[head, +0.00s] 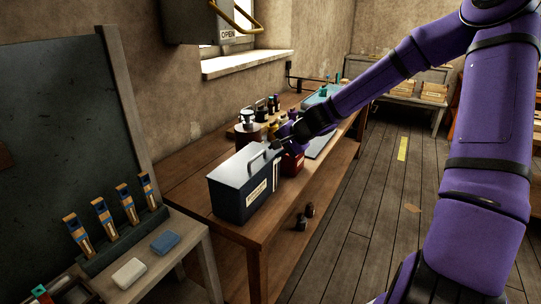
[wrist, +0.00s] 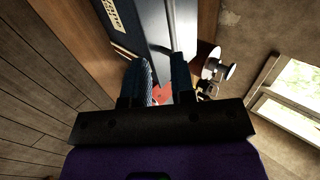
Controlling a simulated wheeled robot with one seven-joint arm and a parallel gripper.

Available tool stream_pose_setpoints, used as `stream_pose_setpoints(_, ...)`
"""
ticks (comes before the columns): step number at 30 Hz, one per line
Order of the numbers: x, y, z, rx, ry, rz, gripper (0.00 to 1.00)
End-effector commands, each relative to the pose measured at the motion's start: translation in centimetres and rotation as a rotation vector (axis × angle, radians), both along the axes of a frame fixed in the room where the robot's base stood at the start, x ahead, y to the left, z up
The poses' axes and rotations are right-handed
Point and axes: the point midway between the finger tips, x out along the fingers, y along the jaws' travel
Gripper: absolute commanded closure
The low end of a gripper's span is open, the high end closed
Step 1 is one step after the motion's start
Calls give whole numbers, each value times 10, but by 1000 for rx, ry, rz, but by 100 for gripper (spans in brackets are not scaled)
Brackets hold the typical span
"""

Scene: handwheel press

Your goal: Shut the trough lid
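The trough looks to be the dark blue box (head: 236,203) with a pale label, on the near end of the wooden bench. My gripper (head: 283,146) is at the box's far right end, close to the lid. In the wrist view my gripper (wrist: 160,68) has its two fingers apart with nothing held between them. The box (wrist: 120,38) and the grey lid (wrist: 155,25) show just beyond the fingertips; contact is unclear.
A red container (head: 292,163) stands just behind the box, beneath my gripper. Several bottles and jars (head: 248,130) crowd the bench by the wall. The floor (head: 345,220) to the right is open.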

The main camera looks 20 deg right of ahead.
Motion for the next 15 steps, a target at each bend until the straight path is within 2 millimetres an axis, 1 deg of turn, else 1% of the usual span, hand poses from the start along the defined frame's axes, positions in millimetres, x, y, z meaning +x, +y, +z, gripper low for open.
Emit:
stream_pose_setpoints(1, -4, -3, 5, -4, -2, 0, 77)
stream_pose_setpoints(6, -14, -10, 18, -1, -3, 1, 77)
stream_pose_setpoints(10, -17, -11, 23, 0, -4, 3, 77)
stream_pose_setpoints(15, -19, -12, 25, 1, -4, 4, 77)
